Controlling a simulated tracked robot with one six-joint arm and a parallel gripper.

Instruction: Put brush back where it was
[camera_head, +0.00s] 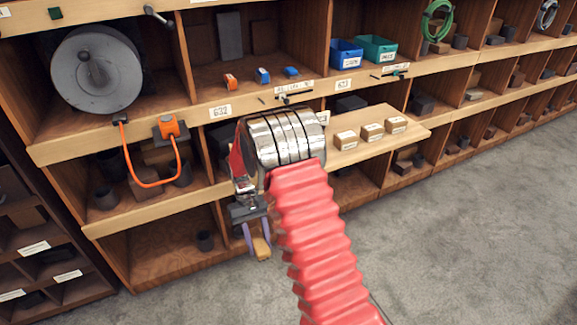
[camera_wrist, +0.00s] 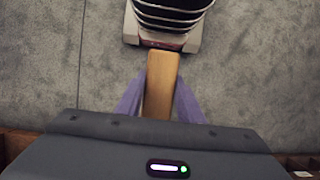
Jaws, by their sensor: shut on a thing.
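My gripper (camera_head: 257,238) hangs pointing down in front of the lower shelf compartments in the head view. Its purple fingers are shut on the brush (camera_head: 262,249), of which a light wooden part shows at the fingertips. In the wrist view, my gripper (camera_wrist: 159,100) has one finger on each side of the brush's wooden body (camera_wrist: 162,78). Bristles cannot be made out in either view. Grey floor lies below the brush.
A wooden shelf board (camera_head: 410,124) juts out right of my arm, carrying small boxes (camera_head: 372,131). Blue and teal bins (camera_head: 376,48) stand above. Open grey floor (camera_head: 460,240) lies right.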

